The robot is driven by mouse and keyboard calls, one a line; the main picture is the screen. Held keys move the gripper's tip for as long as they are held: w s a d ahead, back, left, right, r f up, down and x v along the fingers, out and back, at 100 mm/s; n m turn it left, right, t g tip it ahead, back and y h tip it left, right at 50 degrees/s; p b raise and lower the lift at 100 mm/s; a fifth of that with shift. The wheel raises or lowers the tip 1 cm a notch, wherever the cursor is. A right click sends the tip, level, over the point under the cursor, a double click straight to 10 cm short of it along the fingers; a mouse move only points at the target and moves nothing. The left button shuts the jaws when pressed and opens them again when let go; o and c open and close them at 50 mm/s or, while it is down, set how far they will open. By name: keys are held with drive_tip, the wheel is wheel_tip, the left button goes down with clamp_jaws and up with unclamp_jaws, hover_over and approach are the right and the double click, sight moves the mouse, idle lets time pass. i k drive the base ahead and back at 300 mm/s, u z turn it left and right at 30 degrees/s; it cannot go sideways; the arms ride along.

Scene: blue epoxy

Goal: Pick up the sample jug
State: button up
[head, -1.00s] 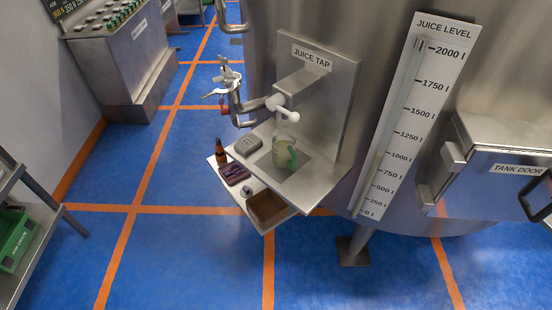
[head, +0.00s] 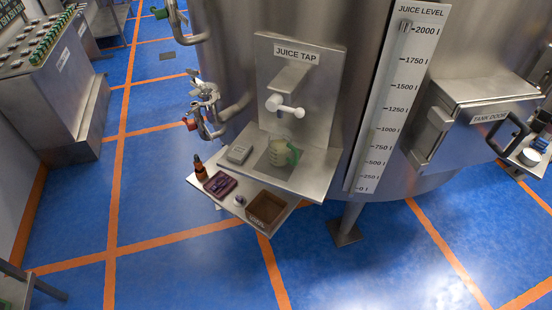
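The sample jug (head: 280,153) is a small see-through jug with a green handle on its right side. It stands upright on the metal shelf (head: 312,180) below the juice tap (head: 285,106), and it seems to hold something pale yellowish. My gripper is not in view.
A lower white tray (head: 229,208) holds a brown bottle (head: 200,168), a purple case (head: 220,184), a small round item and a brown box (head: 266,210). The blue floor in front is clear.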

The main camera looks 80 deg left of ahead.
sight(281, 147)
drive_tip(key=z, duration=0.1)
drive_tip(key=k, duration=1.1)
drive_tip(key=u, duration=2.55)
drive_tip(key=i, duration=0.5)
drive_tip(key=u, duration=0.05)
